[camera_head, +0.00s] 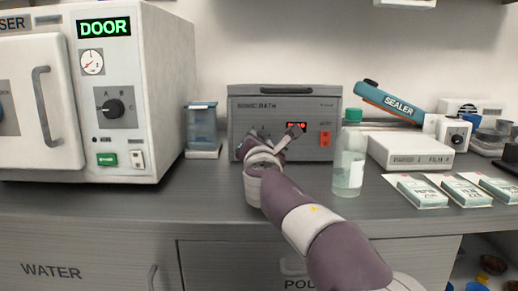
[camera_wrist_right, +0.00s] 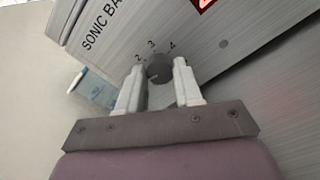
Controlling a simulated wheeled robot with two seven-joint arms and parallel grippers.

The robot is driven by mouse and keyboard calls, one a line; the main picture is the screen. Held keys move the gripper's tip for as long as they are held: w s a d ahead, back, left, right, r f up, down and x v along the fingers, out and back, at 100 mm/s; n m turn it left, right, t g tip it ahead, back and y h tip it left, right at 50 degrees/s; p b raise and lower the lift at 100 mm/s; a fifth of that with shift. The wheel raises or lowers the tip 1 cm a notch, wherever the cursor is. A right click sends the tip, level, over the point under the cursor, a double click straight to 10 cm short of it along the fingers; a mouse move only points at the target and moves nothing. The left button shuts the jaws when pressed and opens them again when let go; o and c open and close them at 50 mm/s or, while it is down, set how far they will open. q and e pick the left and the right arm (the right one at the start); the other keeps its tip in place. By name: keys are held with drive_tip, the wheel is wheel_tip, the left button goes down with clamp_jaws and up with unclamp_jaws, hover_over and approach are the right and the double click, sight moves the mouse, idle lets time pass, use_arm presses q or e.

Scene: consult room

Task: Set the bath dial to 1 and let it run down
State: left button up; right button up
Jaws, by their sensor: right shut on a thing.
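The sonic bath (camera_head: 310,97) is a grey box standing at the back of the counter in the head view, with a red display (camera_head: 296,127) and an orange-red switch (camera_head: 325,139). Its dial is hidden behind my right gripper there. In the right wrist view the dark round dial (camera_wrist_right: 159,68) shows, with the numbers 2, 3 and 4 around it; where it points is unclear. My right gripper (camera_wrist_right: 160,88) has its two fingers on either side of the dial, shut on it. In the head view my right arm reaches to the bath's front (camera_head: 251,145). My left gripper is not in view.
A clear bottle with a green cap (camera_head: 348,160) stands right of my arm, close to it. A white autoclave-like cabinet (camera_head: 160,90) stands left. A small blue-grey container (camera_head: 202,130) sits beside the bath. The sealer (camera_head: 390,101) and film packets (camera_head: 417,190) are at right.

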drive_tip(key=shift+m, duration=0.3)
drive_tip(key=o, duration=1)
drive_tip(key=shift+o, duration=0.2)
drive_tip(key=shift+s+f+b, duration=0.1)
drive_tip(key=shift+s+b, duration=0.2)
drive_tip(key=shift+s, duration=0.05)
drive_tip(key=s+b, duration=0.1)
drive_tip(key=s, duration=0.9)
drive_tip(key=shift+s+d+f+b, duration=0.15)
drive_tip(key=shift+s+d+b, duration=0.05)
drive_tip(key=shift+s+b, duration=0.2)
drive_tip(key=shift+s, duration=0.6)
